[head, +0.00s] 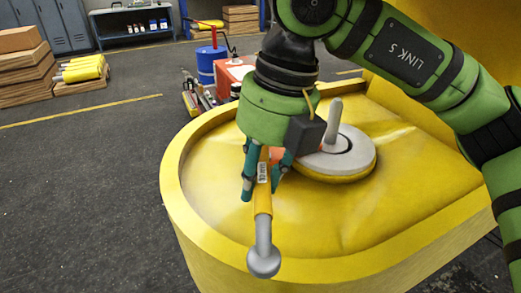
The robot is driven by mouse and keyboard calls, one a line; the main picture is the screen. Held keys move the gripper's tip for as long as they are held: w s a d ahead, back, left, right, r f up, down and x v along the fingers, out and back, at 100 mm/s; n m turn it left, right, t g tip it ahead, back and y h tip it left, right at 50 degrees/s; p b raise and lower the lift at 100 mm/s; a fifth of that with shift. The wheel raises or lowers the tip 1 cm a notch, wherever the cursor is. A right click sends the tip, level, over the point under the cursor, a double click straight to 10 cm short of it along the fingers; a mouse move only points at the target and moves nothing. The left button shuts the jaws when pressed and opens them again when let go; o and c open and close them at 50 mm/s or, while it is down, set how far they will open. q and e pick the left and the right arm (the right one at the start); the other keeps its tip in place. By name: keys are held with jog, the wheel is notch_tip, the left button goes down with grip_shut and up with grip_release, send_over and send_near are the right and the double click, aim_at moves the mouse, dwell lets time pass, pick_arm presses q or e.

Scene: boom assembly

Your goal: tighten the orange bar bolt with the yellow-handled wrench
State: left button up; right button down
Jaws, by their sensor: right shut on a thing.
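My right gripper (262,183) is shut on the yellow-handled wrench (263,202), with teal fingers on either side of its handle. The wrench has a white size label on the handle. Its grey shaft and rounded grey end point down toward the front rim of the yellow structure. A small orange patch (277,154) shows behind the fingers; I cannot tell whether it is the orange bar. The bolt cannot be made out, and the gripper may hide it. My left gripper is out of view.
A round grey disc (358,157) with an upright grey pin (333,121) sits on the yellow structure (187,213), close beside my right gripper. A raised rim edges the structure. Behind stand a blue drum (207,66) and wooden stacks (24,68). The floor at left is mostly clear.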

jog(key=shift+r, duration=0.1)
dwell(0.4)
jog(key=shift+d+f+n+b, duration=0.3)
jog(key=shift+d+f+b, duration=0.15)
jog(key=shift+f+b, duration=0.2)
jog(key=shift+d+f+n+b, duration=0.35)
jog(key=shift+d+n+b, duration=0.15)
jog(key=shift+d, duration=0.15)
jog(key=shift+f, duration=0.2)
jog(key=shift+b+x, duration=0.9)
jog(key=shift+b, duration=0.05)
jog(key=shift+d+f, duration=0.15)
jog(key=shift+d, duration=0.05)
jog(key=shift+a, duration=0.15)
jog(key=shift+a+m+b, duration=0.35)
jog(key=shift+m, duration=0.05)
